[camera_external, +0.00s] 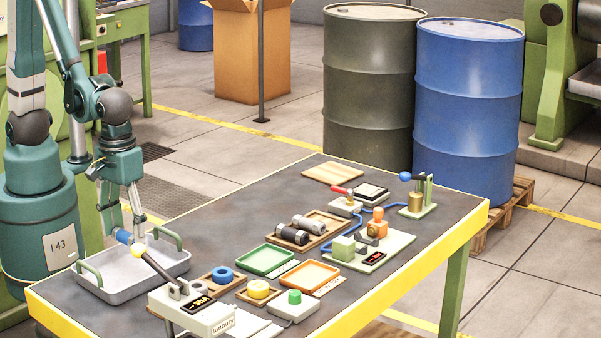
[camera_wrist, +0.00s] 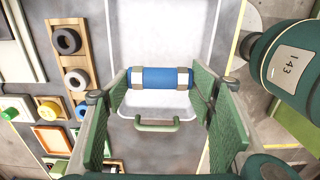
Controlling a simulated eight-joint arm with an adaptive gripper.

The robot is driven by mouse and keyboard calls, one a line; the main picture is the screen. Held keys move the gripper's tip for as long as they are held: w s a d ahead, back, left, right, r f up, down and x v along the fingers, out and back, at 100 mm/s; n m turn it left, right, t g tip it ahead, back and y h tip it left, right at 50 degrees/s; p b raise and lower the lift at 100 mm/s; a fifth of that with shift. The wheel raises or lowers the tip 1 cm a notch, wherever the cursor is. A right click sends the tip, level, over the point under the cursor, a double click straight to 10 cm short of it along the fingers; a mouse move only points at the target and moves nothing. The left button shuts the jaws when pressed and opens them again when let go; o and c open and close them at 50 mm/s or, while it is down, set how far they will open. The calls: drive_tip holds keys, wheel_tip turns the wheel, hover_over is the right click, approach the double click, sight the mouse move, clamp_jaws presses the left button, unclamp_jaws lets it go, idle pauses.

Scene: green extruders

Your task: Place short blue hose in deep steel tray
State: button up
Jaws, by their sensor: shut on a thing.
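The short blue hose (camera_wrist: 160,78) lies crosswise between the fingers of my gripper (camera_wrist: 159,80) in the wrist view, with pale bands near its ends. My gripper is shut on it. The deep steel tray (camera_external: 125,291) is pale, with green handles, at the table's left end. In the wrist view the tray (camera_wrist: 160,20) lies behind the hose, which appears above it; the exact gap is unclear.
A lever with a yellow knob (camera_external: 138,251) rises from a pale device (camera_external: 195,313) in front of the tray. A wooden holder with a blue ring (camera_external: 221,275) stands right of the tray. Green (camera_external: 268,260) and orange (camera_external: 303,276) trays lie farther right.

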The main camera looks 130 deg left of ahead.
sight(126, 231)
drive_tip(key=shift+f+b, duration=0.35)
drive_tip(key=shift+f, duration=1.55)
drive_tip(key=shift+f, duration=0.1)
drive_tip(key=shift+f+b, duration=0.5)
drive_tip(key=shift+f, duration=1.5)
drive_tip(key=shift+f, duration=0.15)
drive_tip(key=o, duration=0.9)
drive_tip(key=shift+r+p, duration=1.3)
drive_tip(key=shift+r, duration=4.9)
